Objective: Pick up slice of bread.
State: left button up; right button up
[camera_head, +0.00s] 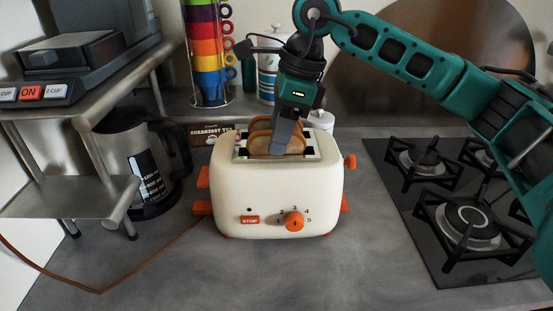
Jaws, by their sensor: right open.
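Slices of bread (260,144) stand upright in the slots of a cream toaster (270,190) with orange knobs and levers. Their tops stick up above the slots. My right gripper (283,148) points down over the toaster. Its fingers overlap the bread in the picture and hide part of the slices. The gripper is open; I cannot tell whether its fingers touch the bread or straddle a slice. My left gripper is not in view.
A gas hob (440,200) lies on the right. A metal shelf (100,150) with a coffee machine (85,60) and a kettle (130,160) are on the left. A rack of colored cups (208,55) stands behind. The counter in front is clear.

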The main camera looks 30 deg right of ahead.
jog(key=shift+f, duration=0.25)
dwell(0.4)
grip_shut()
dwell(0.4)
